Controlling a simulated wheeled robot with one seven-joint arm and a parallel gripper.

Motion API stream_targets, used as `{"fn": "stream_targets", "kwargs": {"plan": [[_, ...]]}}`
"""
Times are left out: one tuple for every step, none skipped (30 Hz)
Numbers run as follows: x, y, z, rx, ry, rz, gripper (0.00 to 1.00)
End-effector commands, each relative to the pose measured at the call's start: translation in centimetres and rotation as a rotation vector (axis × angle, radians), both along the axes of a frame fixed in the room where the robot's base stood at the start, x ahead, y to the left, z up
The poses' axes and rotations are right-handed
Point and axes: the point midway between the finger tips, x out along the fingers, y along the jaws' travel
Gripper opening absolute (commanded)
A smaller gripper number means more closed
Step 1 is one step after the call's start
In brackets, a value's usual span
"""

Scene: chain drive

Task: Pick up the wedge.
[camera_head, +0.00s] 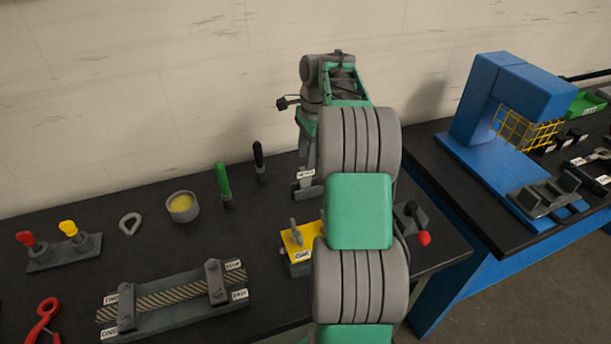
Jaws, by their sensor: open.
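I cannot pick out the wedge for certain. A grey teardrop-shaped loop (130,223) lies flat on the dark bench, left of the yellow-filled cup. A small grey block (307,191) with a white label stands at the back of the bench; the label is too small to read. My arm reaches up through the middle of the view and bends down at the back. My gripper (305,163) is open, pointing down just above or at this block. The arm hides part of the bench, and I cannot tell whether the fingers touch the block.
A cup (182,207), a green-handled tool (223,185) and a black-handled one (260,163) stand left of my arm. A clamped rope fixture (178,302) lies in front. A yellow box (300,247) is close beside my arm. A blue press (500,125) stands on the right bench.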

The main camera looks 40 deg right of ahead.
Motion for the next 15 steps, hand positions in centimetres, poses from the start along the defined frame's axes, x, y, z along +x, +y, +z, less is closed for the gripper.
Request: {"fn": "stream_targets", "kwargs": {"plan": [[0.0, -0.5, -0.4, 0.003, 0.006, -0.022, 0.44], [0.0, -0.6, -0.8, 0.003, 0.009, -0.031, 0.44], [0.0, -0.5, -1.5, 0.004, 0.01, -0.035, 0.44], [0.1, -0.5, -1.9, 0.004, 0.01, -0.035, 0.44], [0.1, -0.4, -2.3, 0.004, 0.009, -0.035, 0.44], [0.1, -0.3, -2.8, 0.003, 0.009, -0.034, 0.44], [0.0, -0.2, -3.2, 0.003, 0.009, -0.034, 0.44], [0.0, -0.1, -3.6, 0.003, 0.008, -0.034, 0.44], [0.0, 0.0, -4.1, 0.003, 0.009, -0.034, 0.44], [0.0, 0.1, -4.6, 0.003, 0.009, -0.034, 0.44], [0.0, 0.3, -5.1, 0.004, 0.009, -0.035, 0.44], [-0.1, 0.5, -5.9, 0.004, 0.009, -0.033, 0.44], [0.0, 0.6, -6.4, 0.003, 0.009, -0.035, 0.44], [0.0, 0.6, -6.8, 0.003, 0.009, -0.034, 0.44], [0.0, 0.7, -7.3, 0.002, 0.008, -0.033, 0.44]]}}
